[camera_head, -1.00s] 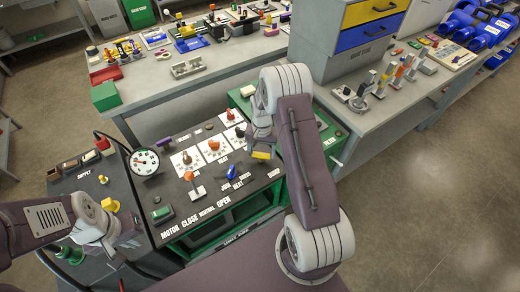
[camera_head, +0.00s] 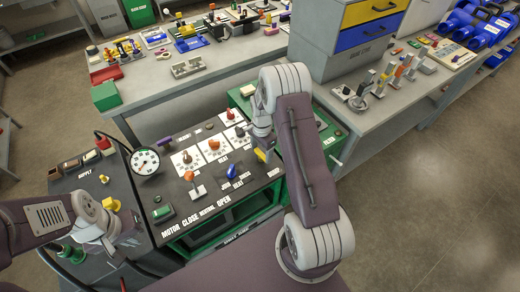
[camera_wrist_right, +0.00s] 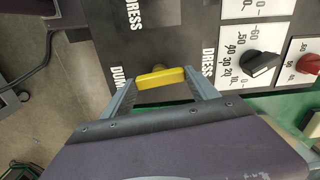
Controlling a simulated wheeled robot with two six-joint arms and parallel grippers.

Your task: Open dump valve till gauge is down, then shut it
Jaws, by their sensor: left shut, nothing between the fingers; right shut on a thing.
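The yellow dump valve handle (camera_head: 260,155) is on the right side of the dark control panel. In the right wrist view the same yellow handle (camera_wrist_right: 160,78) lies crosswise between my right gripper's fingertips, beside a partly hidden label starting "DUM". My right gripper (camera_wrist_right: 160,82) is shut on it. The round white gauge (camera_head: 144,162) stands at the panel's left; its needle is too small to read surely. My left gripper (camera_head: 109,245) is shut and empty, low over the left cart section, apart from the valve.
White dial plates with a red knob (camera_head: 230,115) and orange knob (camera_head: 214,145) lie close to the valve. A blue lever (camera_head: 231,172), an orange-topped lever (camera_head: 189,177) and a green button (camera_head: 162,213) are nearby. A yellow knob (camera_head: 111,204) is beside my left wrist.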

